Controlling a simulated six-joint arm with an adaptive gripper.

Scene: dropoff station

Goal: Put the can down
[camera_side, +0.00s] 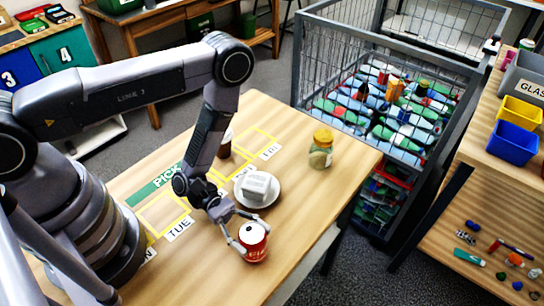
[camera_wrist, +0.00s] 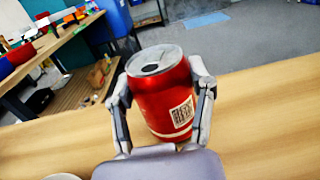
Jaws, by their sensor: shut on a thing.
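A red can (camera_side: 253,243) with a silver top is between the fingers of my gripper (camera_side: 247,233) near the front edge of the wooden table (camera_side: 330,180). In the wrist view the can (camera_wrist: 163,95) stands nearly upright, tilted slightly, with a finger of my gripper (camera_wrist: 162,108) pressed on each side. My gripper is shut on it. The can's base is low over the table; I cannot tell whether it touches.
A white plate (camera_side: 272,200) with a pale block (camera_side: 257,184) on it lies just behind the can. A jar with a yellow lid (camera_side: 321,150) and a brown bottle (camera_side: 225,145) stand further back. A wire cage of bottles and cans (camera_side: 400,45) stands beyond the table's right side.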

